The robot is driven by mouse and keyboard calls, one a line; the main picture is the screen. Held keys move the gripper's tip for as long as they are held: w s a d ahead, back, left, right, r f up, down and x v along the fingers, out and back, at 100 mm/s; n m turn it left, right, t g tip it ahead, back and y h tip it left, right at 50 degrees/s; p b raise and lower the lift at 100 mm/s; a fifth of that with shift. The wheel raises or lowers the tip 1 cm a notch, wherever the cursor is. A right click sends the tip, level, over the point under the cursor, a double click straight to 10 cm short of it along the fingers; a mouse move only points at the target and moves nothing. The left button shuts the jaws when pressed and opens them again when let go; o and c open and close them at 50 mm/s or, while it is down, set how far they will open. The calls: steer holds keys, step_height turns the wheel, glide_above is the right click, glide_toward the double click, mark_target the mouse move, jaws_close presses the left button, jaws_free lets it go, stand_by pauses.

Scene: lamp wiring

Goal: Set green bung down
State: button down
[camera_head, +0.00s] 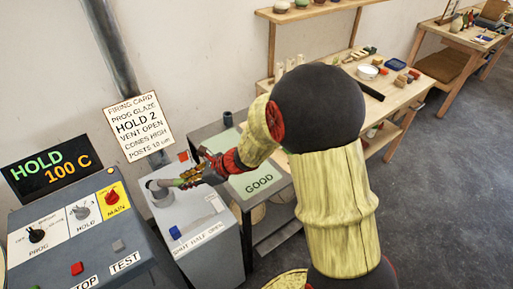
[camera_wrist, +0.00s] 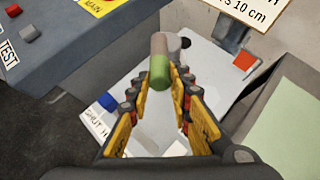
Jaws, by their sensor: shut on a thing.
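My gripper (camera_head: 205,172) reaches out over the grey cabinet (camera_head: 213,258) with its jaws shut on the green bung (camera_wrist: 160,70). In the wrist view the bung sticks out past the fingertips (camera_wrist: 157,84), its near part green and its far end dull greyish-pink. In the head view the bung (camera_head: 188,178) is small and partly covered by the fingers, close to a round grey opening (camera_head: 160,195) on the cabinet top. I cannot tell whether the bung touches the opening. In the wrist view a dark round spot (camera_wrist: 185,43) shows just right of the bung's far end.
A control panel (camera_head: 78,235) stands on the left, its display reading HOLD 100 C. A table with a green GOOD mat (camera_head: 262,184) adjoins on the right. A firing card (camera_head: 137,127) hangs behind.

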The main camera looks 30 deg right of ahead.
steer(key=s+r+n+g+h+p, duration=0.2)
steer(key=s+n+g+h, duration=0.5)
steer(key=n, duration=0.8)
steer(key=s+d+r+n+t+p, duration=0.2)
steer(key=d+r+n+t+p, duration=0.3)
steer(key=d+n, duration=0.7)
steer(key=w+d+f+b, duration=0.7)
steer(key=w+d+f, duration=0.1)
steer(key=d+f, duration=0.3)
steer(key=shift+w+d+f+g+h, duration=0.15)
steer(key=shift+w+f+g+h, duration=0.2)
steer(key=shift+f, duration=0.3)
steer(key=c, duration=1.6)
jaws_free()
